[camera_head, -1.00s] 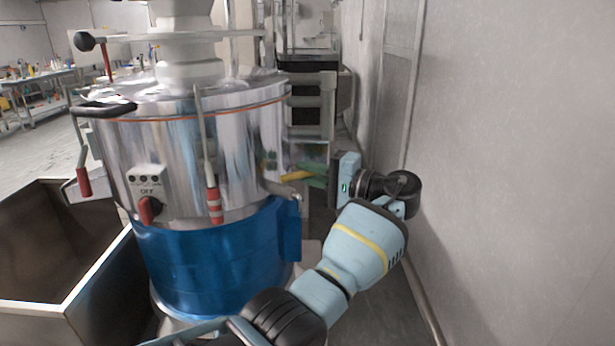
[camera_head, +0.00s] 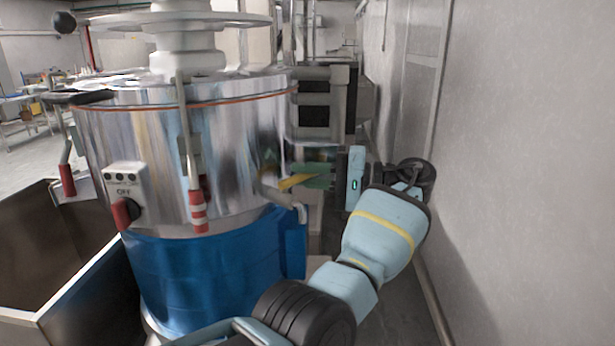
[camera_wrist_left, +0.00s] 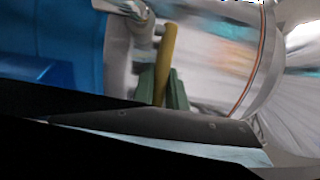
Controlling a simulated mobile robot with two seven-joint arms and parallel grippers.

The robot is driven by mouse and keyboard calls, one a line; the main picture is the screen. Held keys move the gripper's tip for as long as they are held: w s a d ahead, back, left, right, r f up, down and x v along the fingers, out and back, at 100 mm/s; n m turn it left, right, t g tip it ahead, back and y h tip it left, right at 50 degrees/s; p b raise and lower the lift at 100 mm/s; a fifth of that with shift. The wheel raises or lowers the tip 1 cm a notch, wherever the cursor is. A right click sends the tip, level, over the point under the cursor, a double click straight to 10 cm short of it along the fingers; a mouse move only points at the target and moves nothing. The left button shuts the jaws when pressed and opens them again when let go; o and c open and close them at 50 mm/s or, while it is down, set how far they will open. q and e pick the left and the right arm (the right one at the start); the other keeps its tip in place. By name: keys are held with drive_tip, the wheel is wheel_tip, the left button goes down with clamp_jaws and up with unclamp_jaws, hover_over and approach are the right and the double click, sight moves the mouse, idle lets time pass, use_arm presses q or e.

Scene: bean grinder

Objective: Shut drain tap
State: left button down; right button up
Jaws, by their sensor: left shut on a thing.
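The drain tap is a bent silver spout (camera_head: 286,198) on the right side of the bean grinder (camera_head: 210,140), with a yellow lever (camera_head: 294,181). In the left wrist view the yellow lever (camera_wrist_left: 168,52) runs from beside the metal spout (camera_wrist_left: 143,45) down between the green fingers. My left gripper (camera_head: 312,176) reaches in from the right, its green fingers shut on the lever. In the left wrist view the fingers of the left gripper (camera_wrist_left: 166,92) show on both sides of the lever. The lever's end is hidden by the gripper. My right gripper is not in view.
A metal bin (camera_head: 50,255) stands at the left of the grinder's blue base (camera_head: 200,270). A red switch knob (camera_head: 125,212) and a red-banded handle (camera_head: 197,212) are on the grinder's front. A pale wall (camera_head: 530,160) is close to the right of my left arm.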

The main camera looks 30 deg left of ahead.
use_arm(q)
drive_tip(key=c, duration=1.5)
unclamp_jaws()
drive_tip(key=shift+o, duration=0.5)
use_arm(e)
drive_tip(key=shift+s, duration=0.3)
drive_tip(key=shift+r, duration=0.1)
